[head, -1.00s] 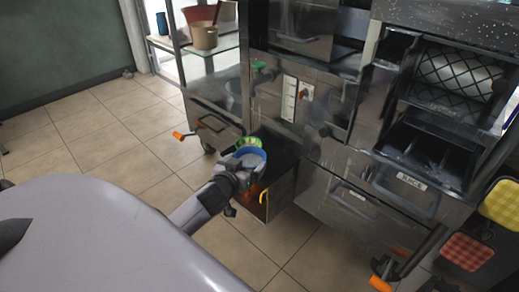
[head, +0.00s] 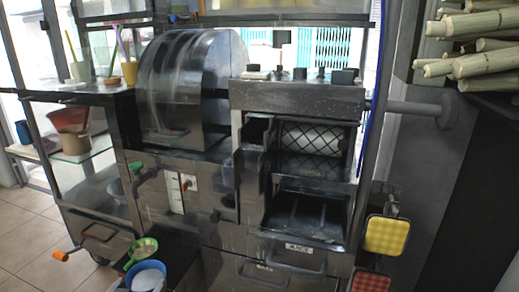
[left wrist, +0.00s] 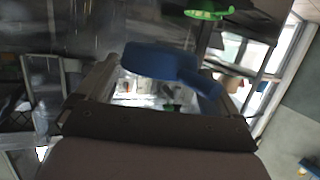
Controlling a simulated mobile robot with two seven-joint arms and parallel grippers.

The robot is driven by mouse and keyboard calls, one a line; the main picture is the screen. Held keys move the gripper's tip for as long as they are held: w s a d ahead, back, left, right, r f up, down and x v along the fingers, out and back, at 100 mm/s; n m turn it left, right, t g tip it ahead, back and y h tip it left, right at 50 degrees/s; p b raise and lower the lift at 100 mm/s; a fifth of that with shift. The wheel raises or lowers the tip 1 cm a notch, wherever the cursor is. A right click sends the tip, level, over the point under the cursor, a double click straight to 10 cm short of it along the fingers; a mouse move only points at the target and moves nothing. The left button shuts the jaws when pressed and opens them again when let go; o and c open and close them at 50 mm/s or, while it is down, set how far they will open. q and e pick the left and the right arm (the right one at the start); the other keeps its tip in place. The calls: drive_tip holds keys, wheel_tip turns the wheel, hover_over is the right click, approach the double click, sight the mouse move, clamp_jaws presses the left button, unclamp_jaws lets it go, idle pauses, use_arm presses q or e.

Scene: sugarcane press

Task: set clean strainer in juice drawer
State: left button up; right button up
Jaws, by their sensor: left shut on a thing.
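The blue strainer (head: 147,275) is at the bottom left of the head view, bowl facing up. It also shows in the left wrist view (left wrist: 160,62) between the fingers of my left gripper (left wrist: 150,80), which is shut on it. That gripper is barely visible, if at all, in the head view. A green strainer (head: 143,247) sits just behind the blue one; its green rim also shows in the left wrist view (left wrist: 208,13). The juice drawer (head: 299,247), with a JUICE label, is right of centre below a dark open bay. My right gripper is out of view.
The steel press drum (head: 190,85) stands behind. Yellow (head: 386,235) and red (head: 371,281) pads hang at the right. Sugarcane stalks (head: 475,45) lie at the upper right. An orange-ended handle (head: 61,255) sticks out at the left, with open tiled floor beside it.

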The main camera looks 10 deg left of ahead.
use_arm(q)
drive_tip(key=s+d+r+m+h, duration=0.2)
drive_tip(key=d+r+h, duration=0.1)
drive_tip(key=d+r, duration=0.9)
drive_tip(key=d, duration=0.3)
drive_tip(key=shift+d+r+m+h, duration=0.3)
drive_tip(key=shift+r+m+h, duration=0.1)
wheel_tip(320, 180, up, 22)
drive_tip(key=p, duration=2.4)
drive_tip(key=shift+s+r+p, duration=0.1)
drive_tip(key=shift+p, duration=0.3)
drive_tip(key=shift+r+p, duration=0.8)
drive_tip(key=shift+p, duration=0.1)
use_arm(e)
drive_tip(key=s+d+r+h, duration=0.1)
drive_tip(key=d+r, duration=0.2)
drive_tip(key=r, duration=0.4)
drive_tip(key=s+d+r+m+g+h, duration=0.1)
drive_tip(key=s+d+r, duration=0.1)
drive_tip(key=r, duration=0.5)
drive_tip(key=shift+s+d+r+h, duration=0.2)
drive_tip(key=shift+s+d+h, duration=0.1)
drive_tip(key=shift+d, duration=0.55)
use_arm(q)
drive_tip(key=shift+d, duration=0.1)
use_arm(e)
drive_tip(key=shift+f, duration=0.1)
